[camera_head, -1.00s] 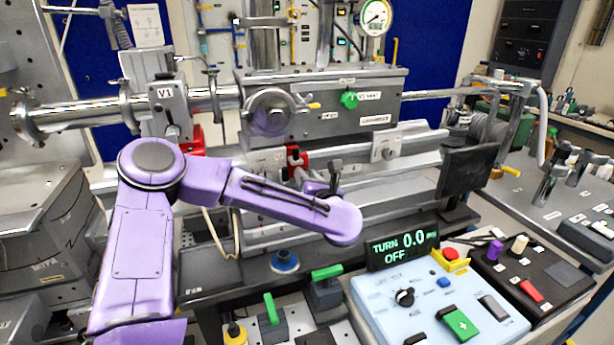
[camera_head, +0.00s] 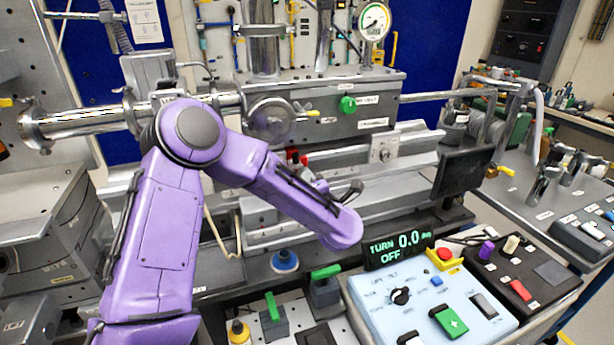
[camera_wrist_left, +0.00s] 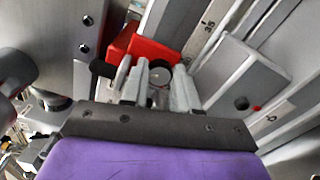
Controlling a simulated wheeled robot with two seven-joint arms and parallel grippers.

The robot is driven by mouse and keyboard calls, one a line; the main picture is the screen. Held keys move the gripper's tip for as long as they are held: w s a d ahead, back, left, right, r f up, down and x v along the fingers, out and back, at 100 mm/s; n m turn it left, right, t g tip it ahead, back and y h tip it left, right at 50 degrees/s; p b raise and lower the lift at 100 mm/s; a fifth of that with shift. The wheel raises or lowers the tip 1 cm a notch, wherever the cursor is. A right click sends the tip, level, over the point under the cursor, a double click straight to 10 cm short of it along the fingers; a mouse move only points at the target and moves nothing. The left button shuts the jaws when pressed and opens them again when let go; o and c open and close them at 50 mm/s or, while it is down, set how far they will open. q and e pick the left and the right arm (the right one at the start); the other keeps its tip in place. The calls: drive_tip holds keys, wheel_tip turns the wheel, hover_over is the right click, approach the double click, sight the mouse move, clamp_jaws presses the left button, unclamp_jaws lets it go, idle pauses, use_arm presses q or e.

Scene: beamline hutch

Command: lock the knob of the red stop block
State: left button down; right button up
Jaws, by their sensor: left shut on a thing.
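The red stop block (camera_wrist_left: 150,49) sits on the grey rail in the left wrist view. In the head view only a small part of the red block (camera_head: 293,156) shows above my purple forearm. My left gripper (camera_wrist_left: 159,92) has its two pale fingers on either side of a round grey knob (camera_wrist_left: 160,74) at the block and is shut on it. In the head view the arm hides the fingers and the knob. Whether the knob has turned cannot be seen. My right gripper is not in view.
A black knob (camera_wrist_left: 102,69) is close left of the fingers, and a grey block (camera_wrist_left: 238,78) is to their right. In the head view a display (camera_head: 398,248) reads TURN 0.0 OFF above a pale blue control box (camera_head: 375,310). A dark monitor (camera_head: 462,171) stands to the right.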

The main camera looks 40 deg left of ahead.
use_arm(q)
drive_tip(key=shift+m+p, duration=0.55)
drive_tip(key=shift+m, duration=0.75)
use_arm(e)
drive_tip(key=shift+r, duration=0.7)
use_arm(q)
drive_tip(key=shift+f+m, duration=0.1)
drive_tip(key=shift+m, duration=0.2)
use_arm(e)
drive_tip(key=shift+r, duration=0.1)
use_arm(q)
drive_tip(key=c, duration=0.8)
unclamp_jaws()
drive_tip(key=shift+c, duration=0.2)
drive_tip(key=shift+d, duration=0.15)
